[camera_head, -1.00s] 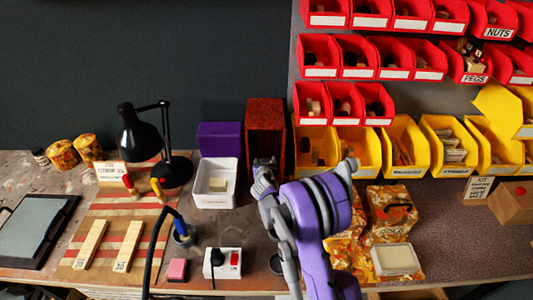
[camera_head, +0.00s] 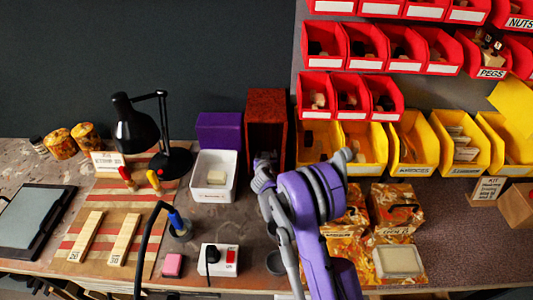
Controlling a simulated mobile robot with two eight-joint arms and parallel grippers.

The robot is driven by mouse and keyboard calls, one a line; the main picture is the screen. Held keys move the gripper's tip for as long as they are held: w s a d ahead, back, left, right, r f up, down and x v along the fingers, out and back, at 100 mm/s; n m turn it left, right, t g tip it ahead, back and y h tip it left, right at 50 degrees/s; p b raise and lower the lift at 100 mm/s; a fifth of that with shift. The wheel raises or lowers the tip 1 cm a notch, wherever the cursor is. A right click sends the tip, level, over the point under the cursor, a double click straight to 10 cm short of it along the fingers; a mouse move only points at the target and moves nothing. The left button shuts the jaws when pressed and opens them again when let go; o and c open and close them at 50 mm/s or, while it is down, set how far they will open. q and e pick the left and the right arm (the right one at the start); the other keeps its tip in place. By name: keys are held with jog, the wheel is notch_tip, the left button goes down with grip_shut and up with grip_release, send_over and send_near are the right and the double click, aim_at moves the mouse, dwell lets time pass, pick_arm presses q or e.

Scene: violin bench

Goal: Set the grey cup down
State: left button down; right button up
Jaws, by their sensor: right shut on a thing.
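The grey cup (camera_head: 275,262) is a small dark round cup low in the middle of the view, right of the white switch box. My right arm covers its right side. My right gripper (camera_head: 283,265) is mostly hidden by my own grey and purple arm links. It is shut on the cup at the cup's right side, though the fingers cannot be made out. The cup appears upright, at or close to the bench top; whether it touches is unclear. My left gripper is out of view.
The white switch box (camera_head: 219,260) with a black plug stands close left of the cup. A white tray (camera_head: 214,194) and a rust-brown box (camera_head: 266,131) stand behind. Patterned boxes (camera_head: 395,208) stand to the right. A pink block (camera_head: 172,265) lies farther left.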

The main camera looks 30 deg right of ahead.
jog(key=shift+w+f, duration=0.1)
jog(key=shift+f, duration=0.05)
jog(key=o, duration=1.2)
jog(key=shift+r, duration=0.2)
jog(key=v, duration=0.7)
jog(key=shift+a, duration=0.1)
jog(key=shift+s, duration=0.25)
